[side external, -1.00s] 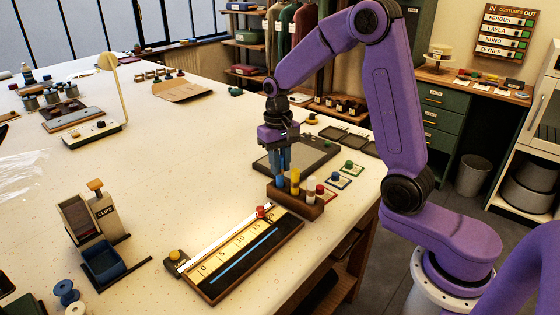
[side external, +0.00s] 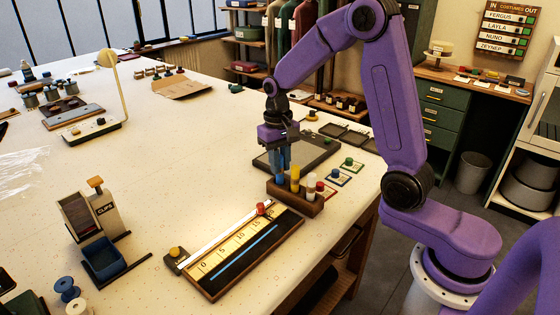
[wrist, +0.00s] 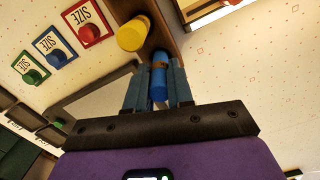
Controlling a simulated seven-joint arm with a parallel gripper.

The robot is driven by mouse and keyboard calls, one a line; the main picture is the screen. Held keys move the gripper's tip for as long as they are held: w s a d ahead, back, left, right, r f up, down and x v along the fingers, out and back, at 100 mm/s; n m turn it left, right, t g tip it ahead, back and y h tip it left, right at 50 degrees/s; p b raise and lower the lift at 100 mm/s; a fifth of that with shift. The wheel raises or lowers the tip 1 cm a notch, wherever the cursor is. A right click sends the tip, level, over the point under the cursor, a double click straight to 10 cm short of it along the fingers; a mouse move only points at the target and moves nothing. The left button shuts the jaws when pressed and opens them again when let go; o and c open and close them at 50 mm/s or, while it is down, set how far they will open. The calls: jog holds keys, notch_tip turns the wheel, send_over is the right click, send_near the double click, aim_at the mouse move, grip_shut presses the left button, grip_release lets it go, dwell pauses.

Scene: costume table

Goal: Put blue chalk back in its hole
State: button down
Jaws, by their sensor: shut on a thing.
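The blue chalk (wrist: 159,82) is between the fingers of my gripper (wrist: 159,72), which is shut on it. In the side view the blue chalk (side external: 278,180) shows just below the fingers of my gripper (side external: 281,166), at the left end of the wooden chalk block (side external: 300,202). Its lower end is at or in the block; I cannot tell how deep it sits. A yellow chalk (side external: 295,175) stands upright right beside it and also shows in the wrist view (wrist: 133,34). The hole itself is hidden.
A ruler board (side external: 240,255) lies in front. A dark tray (side external: 318,150) lies behind. Coloured size cards (side external: 338,179) lie to the right.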

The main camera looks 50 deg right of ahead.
jog(key=shift+f, duration=0.4)
jog(key=c, duration=0.9)
grip_release()
jog(key=shift+r, duration=3.5)
